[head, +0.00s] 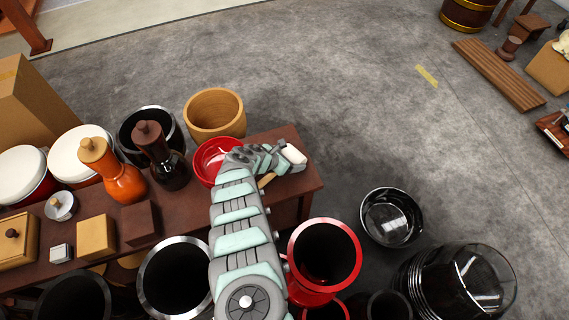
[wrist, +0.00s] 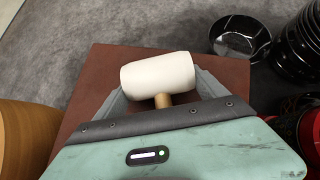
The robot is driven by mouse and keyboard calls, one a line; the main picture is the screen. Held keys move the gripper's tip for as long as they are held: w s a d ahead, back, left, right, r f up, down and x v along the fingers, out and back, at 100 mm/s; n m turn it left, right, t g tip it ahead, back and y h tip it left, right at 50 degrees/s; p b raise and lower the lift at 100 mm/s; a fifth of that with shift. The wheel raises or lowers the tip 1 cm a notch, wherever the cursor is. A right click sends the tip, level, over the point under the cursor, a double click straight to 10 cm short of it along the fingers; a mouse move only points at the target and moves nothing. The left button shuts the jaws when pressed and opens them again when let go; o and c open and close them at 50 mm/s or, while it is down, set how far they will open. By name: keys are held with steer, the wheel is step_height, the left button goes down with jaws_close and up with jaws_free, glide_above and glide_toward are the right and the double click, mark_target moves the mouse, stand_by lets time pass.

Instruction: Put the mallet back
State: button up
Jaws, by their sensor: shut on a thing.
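The mallet has a white, barrel-shaped head (head: 294,153) and a tan wooden handle (head: 266,180). In the wrist view the white head (wrist: 158,75) lies crosswise just beyond my gripper, and a short piece of handle (wrist: 163,100) shows below it. My gripper (head: 284,161) is shut on the mallet, over the right end of the dark red-brown bench (head: 311,185). The gripper body hides most of the handle and the grip itself. Whether the mallet touches the bench top I cannot tell.
A red bowl (head: 204,158) is left of my gripper, partly behind my arm. A wooden drum shell (head: 214,112) stands behind it. Orange (head: 123,184) and dark (head: 174,172) mills stand on the bench.

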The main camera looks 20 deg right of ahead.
steer(key=c, duration=0.8)
steer(key=shift+c, duration=0.2)
